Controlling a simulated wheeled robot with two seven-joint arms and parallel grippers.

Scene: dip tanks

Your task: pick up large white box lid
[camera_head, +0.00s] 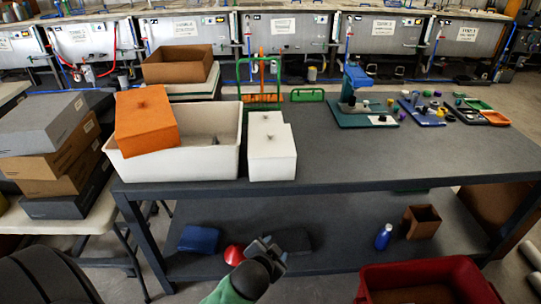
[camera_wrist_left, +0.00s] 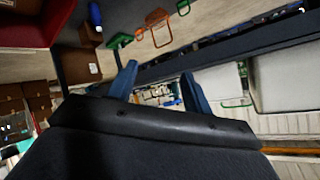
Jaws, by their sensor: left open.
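A white lid-like piece with a small dark knob (camera_head: 272,142) sits at the front edge of the grey table, just right of the large white bin (camera_head: 180,172). Another white top with a knob (camera_head: 265,118) shows right behind it. I cannot tell whether these are separate lids or boxes with lids on. My left gripper (camera_head: 268,246) is low in front of the table, beside the lower shelf, well below and apart from the white pieces. In the left wrist view its two blue fingers (camera_wrist_left: 160,82) are apart with nothing between them. My right gripper is not in view.
An orange lid (camera_head: 146,120) lies tilted on the white bin. Stacked boxes (camera_head: 50,150) stand on the left. A green rack (camera_head: 259,80) stands behind the white pieces. The table (camera_head: 340,150) is clear to their right. A red bin (camera_head: 430,275) stands at lower right.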

